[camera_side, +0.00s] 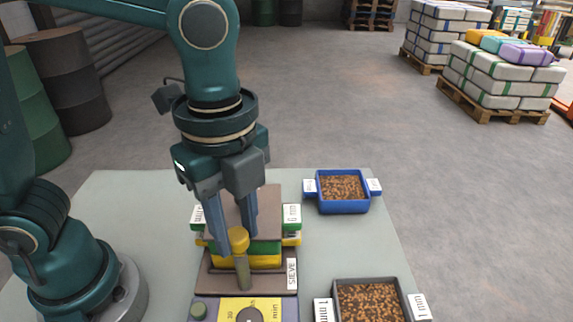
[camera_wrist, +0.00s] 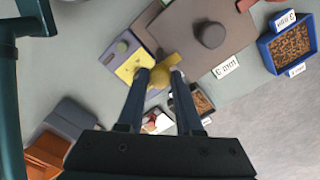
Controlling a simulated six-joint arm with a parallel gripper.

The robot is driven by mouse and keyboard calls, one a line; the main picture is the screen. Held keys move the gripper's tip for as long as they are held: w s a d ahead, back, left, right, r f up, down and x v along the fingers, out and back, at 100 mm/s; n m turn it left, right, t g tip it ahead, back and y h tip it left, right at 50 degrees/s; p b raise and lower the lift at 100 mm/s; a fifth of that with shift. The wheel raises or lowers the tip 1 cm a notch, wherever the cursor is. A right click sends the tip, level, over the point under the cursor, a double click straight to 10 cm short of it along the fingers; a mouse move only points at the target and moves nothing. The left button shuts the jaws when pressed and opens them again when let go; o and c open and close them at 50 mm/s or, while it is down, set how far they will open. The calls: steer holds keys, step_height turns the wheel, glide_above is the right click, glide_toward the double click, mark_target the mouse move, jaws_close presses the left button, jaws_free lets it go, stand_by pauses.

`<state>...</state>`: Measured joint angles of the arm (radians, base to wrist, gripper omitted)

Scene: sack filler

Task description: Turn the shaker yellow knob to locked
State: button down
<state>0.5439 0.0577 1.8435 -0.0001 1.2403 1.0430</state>
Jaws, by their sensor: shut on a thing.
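The yellow knob (camera_side: 238,240) sits on top of a short olive post (camera_side: 243,273) at the front of the sieve shaker (camera_side: 220,283), by the SIEVE label. My gripper (camera_side: 235,246) points down and is shut on the yellow knob, one finger on each side. In the wrist view the knob (camera_wrist: 161,74) shows between the two fingertips (camera_wrist: 160,78). The shaker holds a stack of green and yellow sieve frames (camera_side: 264,250) under a brown lid (camera_side: 268,200). My fingers hide part of the stack, and no locked mark on the knob can be read.
A yellow timer panel (camera_side: 238,308) with a dark dial and a green button (camera_side: 198,311) lies in front. A blue tray (camera_side: 343,207) and a grey tray (camera_side: 334,302) of brown pellets stand on the right. The tabletop between shaker and blue tray is clear.

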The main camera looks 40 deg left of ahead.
mark_target(237, 232)
steer(key=c, duration=0.6)
jaws_free()
steer(key=shift+r, duration=2.55)
steer(key=shift+w+a+r, duration=0.1)
steer(key=shift+w+a, duration=0.05)
steer(key=a+f+n+t, duration=0.1)
steer(key=a+n+t, duration=0.1)
steer(key=n, duration=0.4)
steer(key=s+a+f+n+t, duration=0.1)
steer(key=a+n, duration=0.4)
steer(key=n, duration=0.1)
steer(key=a+f+n+t, duration=0.2)
steer(key=a+n, duration=0.2)
steer(key=n, duration=0.2)
steer(key=shift+s+f+t, duration=0.1)
steer(key=shift+s+t, duration=0.2)
steer(key=shift+s, duration=0.1)
